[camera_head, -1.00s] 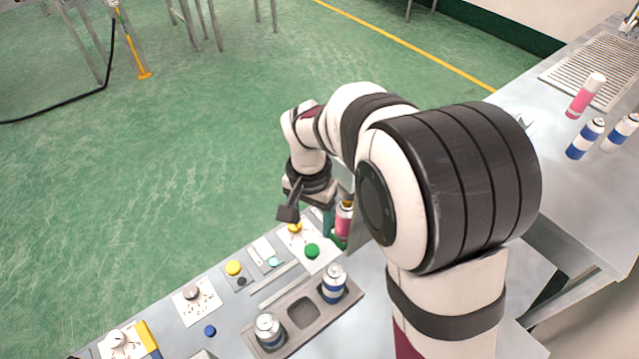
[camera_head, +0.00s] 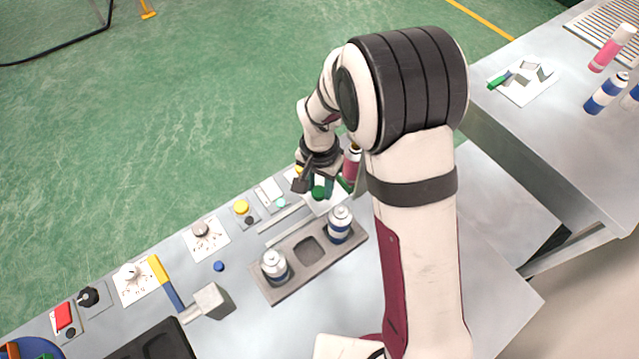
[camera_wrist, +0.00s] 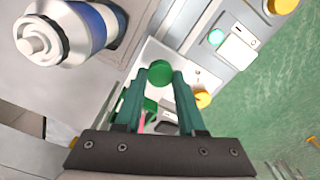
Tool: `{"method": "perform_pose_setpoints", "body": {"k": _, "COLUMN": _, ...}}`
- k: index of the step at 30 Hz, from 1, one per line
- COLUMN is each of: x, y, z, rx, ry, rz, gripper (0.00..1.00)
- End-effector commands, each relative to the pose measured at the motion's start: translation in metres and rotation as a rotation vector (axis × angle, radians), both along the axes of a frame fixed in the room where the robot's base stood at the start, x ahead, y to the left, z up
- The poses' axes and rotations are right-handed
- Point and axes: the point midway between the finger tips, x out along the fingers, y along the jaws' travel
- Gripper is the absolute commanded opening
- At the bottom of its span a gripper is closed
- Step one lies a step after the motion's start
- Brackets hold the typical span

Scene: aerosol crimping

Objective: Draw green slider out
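A round green knob (camera_wrist: 160,73) sits on a white plate (camera_wrist: 150,50); it also shows in the head view (camera_head: 318,193). My gripper (camera_wrist: 159,80) has two teal fingers, apart, one each side of the knob in the wrist view. I cannot tell whether they touch it. In the head view my gripper (camera_head: 329,188) is just right of the knob. Another green part (camera_wrist: 150,104) shows between the fingers, partly hidden; it may be part of the same fixture. A green-handled piece (camera_head: 497,80) lies on a white plate on the right table. I cannot tell which green part is the slider.
A pink can (camera_head: 351,163) stands close behind my gripper. A grey tray (camera_head: 262,290) holds two blue-white cans (camera_head: 340,224). A yellow button (camera_wrist: 202,98) is near the right finger.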

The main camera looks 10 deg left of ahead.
Motion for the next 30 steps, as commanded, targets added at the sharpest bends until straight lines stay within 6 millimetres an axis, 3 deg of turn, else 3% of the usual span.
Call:
{"method": "perform_pose_setpoints", "body": {"k": 1, "x": 0.0, "y": -0.0001, "z": 0.0001, "rx": 0.0, "ry": 0.0, "rz": 0.0, "gripper": 0.17}}
{"method": "perform_pose_setpoints", "body": {"k": 4, "x": 0.0, "y": -0.0001, "z": 0.0002, "rx": 0.0, "ry": 0.0, "rz": 0.0, "gripper": 0.0}}
{"method": "perform_pose_setpoints", "body": {"k": 30, "x": 0.0, "y": -0.0002, "z": 0.0007, "rx": 0.0, "ry": 0.0, "rz": 0.0, "gripper": 0.0}}
